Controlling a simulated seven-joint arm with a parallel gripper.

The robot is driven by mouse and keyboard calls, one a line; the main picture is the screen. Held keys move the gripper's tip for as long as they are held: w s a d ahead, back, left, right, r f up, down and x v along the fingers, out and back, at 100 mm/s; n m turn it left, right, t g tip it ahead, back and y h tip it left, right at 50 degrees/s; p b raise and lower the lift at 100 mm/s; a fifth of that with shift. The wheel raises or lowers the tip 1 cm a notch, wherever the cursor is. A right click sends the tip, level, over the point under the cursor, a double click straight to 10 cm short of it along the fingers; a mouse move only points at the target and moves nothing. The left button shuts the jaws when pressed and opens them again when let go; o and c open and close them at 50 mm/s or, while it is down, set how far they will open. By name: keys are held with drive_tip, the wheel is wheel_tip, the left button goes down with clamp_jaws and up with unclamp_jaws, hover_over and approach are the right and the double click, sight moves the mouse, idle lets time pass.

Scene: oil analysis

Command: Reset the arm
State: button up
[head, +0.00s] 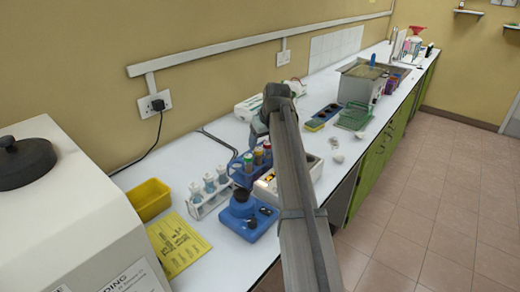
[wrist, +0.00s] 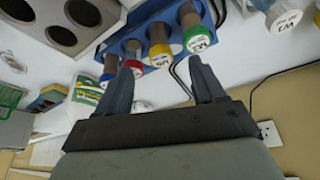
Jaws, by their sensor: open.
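My gripper (wrist: 163,70) is open, its two dark fingers spread apart with nothing seen held between them. In the wrist view, a blue tube rack (wrist: 150,22) lies just past the fingertips. It holds several tubes with coloured caps, among them a yellow-capped tube (wrist: 160,50) seen between the fingers and a green-capped tube (wrist: 196,35) by one fingertip. In the head view, my arm reaches over the bench and bends down near this blue rack (head: 240,176). My fingers are hidden or too small to tell there.
A white rack of bottles (head: 209,192), a blue device (head: 245,218) and a yellow bin (head: 150,199) stand on the near bench (head: 205,245). A green wire rack (head: 355,117) and a metal bath (head: 362,82) stand farther along. The right floor is clear.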

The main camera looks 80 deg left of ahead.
drive_tip(key=v, duration=0.6)
